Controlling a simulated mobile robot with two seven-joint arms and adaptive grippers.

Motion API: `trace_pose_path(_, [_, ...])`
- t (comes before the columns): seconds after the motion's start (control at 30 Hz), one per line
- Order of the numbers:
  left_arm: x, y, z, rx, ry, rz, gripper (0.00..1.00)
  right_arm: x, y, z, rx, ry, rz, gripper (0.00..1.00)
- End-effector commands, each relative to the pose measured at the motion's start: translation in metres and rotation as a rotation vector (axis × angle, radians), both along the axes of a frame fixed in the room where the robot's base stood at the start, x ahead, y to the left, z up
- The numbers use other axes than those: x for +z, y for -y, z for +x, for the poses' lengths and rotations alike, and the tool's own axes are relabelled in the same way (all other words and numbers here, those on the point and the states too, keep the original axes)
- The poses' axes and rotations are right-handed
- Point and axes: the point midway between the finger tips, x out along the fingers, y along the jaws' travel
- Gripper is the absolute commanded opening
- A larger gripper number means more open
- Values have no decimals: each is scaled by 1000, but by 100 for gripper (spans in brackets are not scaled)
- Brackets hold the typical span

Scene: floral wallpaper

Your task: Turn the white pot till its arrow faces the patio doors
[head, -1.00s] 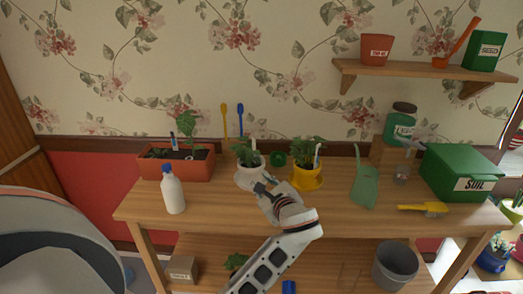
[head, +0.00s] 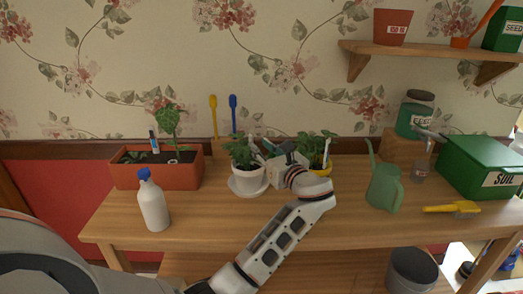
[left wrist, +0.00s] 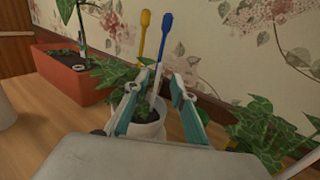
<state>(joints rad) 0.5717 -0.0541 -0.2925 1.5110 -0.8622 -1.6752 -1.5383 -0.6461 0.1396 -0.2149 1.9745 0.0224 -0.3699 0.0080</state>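The white pot (head: 247,180) holds a leafy plant and a white tag, and stands upright on a white saucer (head: 238,193) on the wooden bench. My left gripper (head: 270,160) is just right of the pot, at about rim height. In the left wrist view its teal-padded fingers (left wrist: 155,104) are spread apart, with the white pot (left wrist: 147,129) showing between and beyond them. I cannot tell whether a finger touches the pot. No arrow shows on the visible side of the pot. My right gripper is not in view.
A yellow pot (head: 318,178) with a plant stands close on the right, partly behind my gripper. A green watering can (head: 384,188) is farther right. The front middle of the bench is bare.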

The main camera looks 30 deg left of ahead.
Motion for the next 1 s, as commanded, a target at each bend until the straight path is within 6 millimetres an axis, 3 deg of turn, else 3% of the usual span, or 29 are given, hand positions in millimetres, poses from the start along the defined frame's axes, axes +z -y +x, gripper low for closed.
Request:
trace_pose_path(0.4, [1,-50,28,1,1,0,25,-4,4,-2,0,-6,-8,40])
trace_pose_path(0.83, [0,-58,33,0,1,-2,25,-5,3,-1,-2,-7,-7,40])
trace_pose_path(0.93, [0,-58,33,0,1,-2,2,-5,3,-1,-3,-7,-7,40])
trace_pose_path(1.0, [0,-58,33,0,0,-1,0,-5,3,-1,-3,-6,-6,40])
